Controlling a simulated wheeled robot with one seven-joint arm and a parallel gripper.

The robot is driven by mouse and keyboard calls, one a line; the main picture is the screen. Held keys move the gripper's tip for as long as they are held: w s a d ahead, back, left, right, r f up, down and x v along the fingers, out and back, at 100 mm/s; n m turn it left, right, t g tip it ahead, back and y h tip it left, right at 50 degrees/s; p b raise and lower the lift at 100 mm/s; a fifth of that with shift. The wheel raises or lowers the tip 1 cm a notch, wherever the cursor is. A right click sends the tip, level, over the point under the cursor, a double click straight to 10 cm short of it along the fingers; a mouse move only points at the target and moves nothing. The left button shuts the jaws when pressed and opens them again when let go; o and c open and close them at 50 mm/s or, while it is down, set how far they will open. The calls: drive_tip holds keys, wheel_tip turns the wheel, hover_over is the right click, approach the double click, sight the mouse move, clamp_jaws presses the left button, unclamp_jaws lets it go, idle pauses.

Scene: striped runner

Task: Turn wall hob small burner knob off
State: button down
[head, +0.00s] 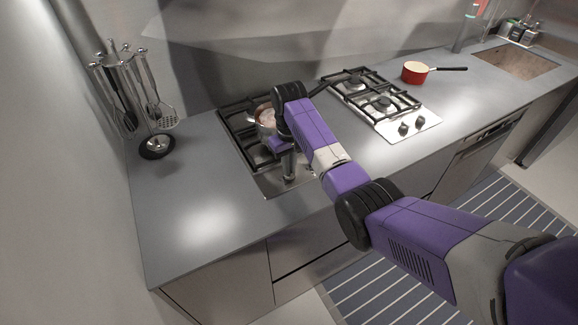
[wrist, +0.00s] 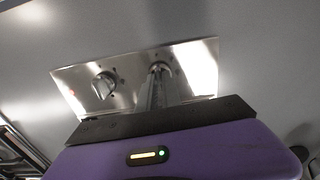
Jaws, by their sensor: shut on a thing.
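The hob nearest the left wall (head: 240,132) has black grates and a steel control panel (head: 272,184) at its front. The panel also shows in the wrist view (wrist: 200,60). My gripper (head: 289,172) points down over this panel. In the wrist view, my gripper (wrist: 157,88) is shut on one knob (wrist: 160,68), which the fingers mostly hide. A second knob (wrist: 104,86) sits free beside it, to the left in the wrist view. Which burner each knob serves cannot be told. My wrist hides part of the hob in the head view.
A pot (head: 265,116) stands on this hob, close beside my wrist. A second hob (head: 372,98) with its own knobs (head: 411,127) lies to the right. A red pan (head: 415,72) stands behind it. A utensil stand (head: 157,147) is at left. The front-left counter (head: 200,225) is clear.

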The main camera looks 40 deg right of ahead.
drive_tip(key=shift+m, duration=0.4)
drive_tip(key=c, duration=1.5)
unclamp_jaws()
drive_tip(key=shift+r+b, duration=0.8)
drive_tip(key=shift+r, duration=3.15)
